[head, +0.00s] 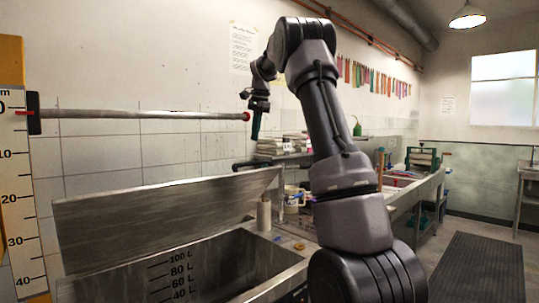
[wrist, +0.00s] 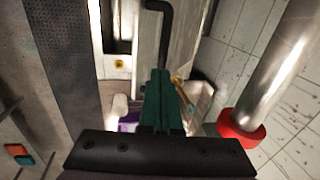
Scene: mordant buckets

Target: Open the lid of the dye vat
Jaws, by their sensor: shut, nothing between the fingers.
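The dye vat (head: 285,274) is a grey metal tank at the lower left of the head view, with litre marks on its inner wall. Its lid (head: 150,215) is a flat metal panel, raised and tilted up along the wall side, and the vat's mouth is uncovered. My gripper (head: 255,136) hangs pointing down, well above the lid's right end and apart from it. In the wrist view its dark green fingers (wrist: 160,92) are together with nothing between them. The vat's bottom is out of sight.
A metal pipe (head: 140,114) with a red end runs along the wall close to my gripper; its red collar also shows in the wrist view (wrist: 241,131). A measuring board (head: 14,190) stands at the left. Counters hold books and a mug (head: 293,199). Floor at right has a dark mat (head: 480,265).

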